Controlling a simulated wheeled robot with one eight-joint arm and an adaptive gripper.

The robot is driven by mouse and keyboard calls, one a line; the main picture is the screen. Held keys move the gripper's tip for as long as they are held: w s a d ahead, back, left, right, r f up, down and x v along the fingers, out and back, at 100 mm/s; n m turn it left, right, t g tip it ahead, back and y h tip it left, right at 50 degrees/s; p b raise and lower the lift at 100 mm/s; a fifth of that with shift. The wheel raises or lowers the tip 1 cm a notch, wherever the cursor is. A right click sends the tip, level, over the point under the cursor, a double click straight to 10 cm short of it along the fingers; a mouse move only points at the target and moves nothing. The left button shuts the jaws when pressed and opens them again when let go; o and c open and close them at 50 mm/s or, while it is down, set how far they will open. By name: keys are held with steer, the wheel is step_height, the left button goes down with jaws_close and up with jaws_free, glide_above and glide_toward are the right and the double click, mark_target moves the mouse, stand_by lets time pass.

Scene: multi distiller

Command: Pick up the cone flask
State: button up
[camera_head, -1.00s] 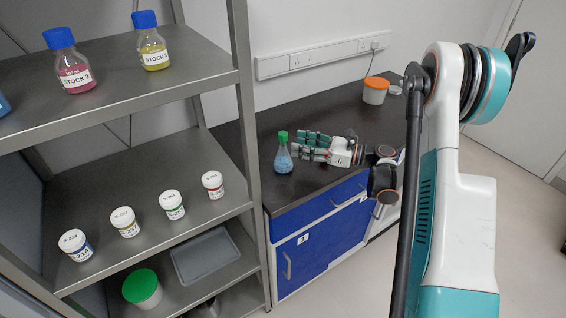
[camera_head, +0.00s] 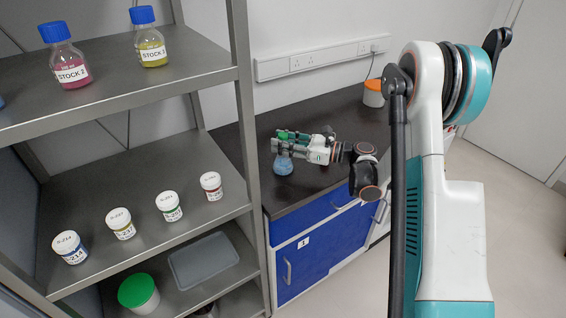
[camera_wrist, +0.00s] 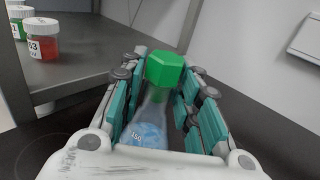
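The cone flask has a green cap and a clear body with blue contents. In the head view its blue base (camera_head: 283,167) shows below my gripper (camera_head: 278,142), on the dark bench; its neck is mostly hidden by the fingers. In the wrist view the flask (camera_wrist: 150,125) stands upright between the two fingers of my gripper (camera_wrist: 167,70), with its green cap at fingertip level. The fingers are apart, one on each side of the neck. A gap shows beside the neck, so they do not look closed on it.
The dark bench (camera_head: 330,185) has blue drawers below. A metal shelf (camera_head: 150,195) stands close at left, with small labelled jars and stock bottles. It also shows near the left finger in the wrist view (camera_wrist: 80,72). An orange-lidded tub (camera_head: 373,92) stands further back.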

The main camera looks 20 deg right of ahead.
jaws_close()
step_height(320, 180, up, 20)
steer(key=p, duration=0.6)
steer(key=shift+p, duration=0.3)
